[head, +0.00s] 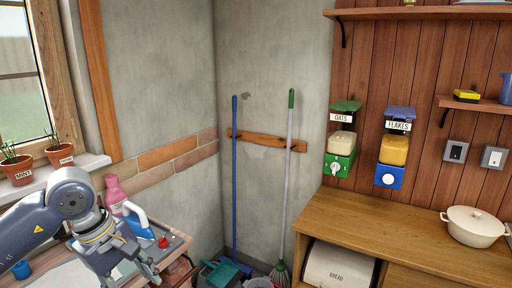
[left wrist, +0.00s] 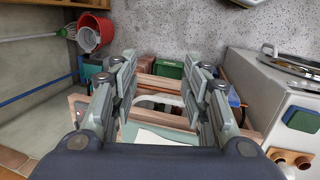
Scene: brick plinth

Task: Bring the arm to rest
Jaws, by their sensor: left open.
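My left arm comes in at the lower left of the head view. Its gripper (head: 138,270) is beside a grey tray with bottles, in front of the wall corner. In the left wrist view the gripper (left wrist: 160,66) has its two fingers wide apart with nothing between them. Below the fingers are a wooden frame and a pale sheet. My right gripper is in neither view.
A pink bottle (head: 115,192) and a white-and-blue bottle (head: 137,222) stand close to my left arm. Potted herbs (head: 60,152) sit on the sill. A wooden counter (head: 420,240) with a white pot (head: 472,227) is at right. A red bucket (left wrist: 95,30) shows in the wrist view.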

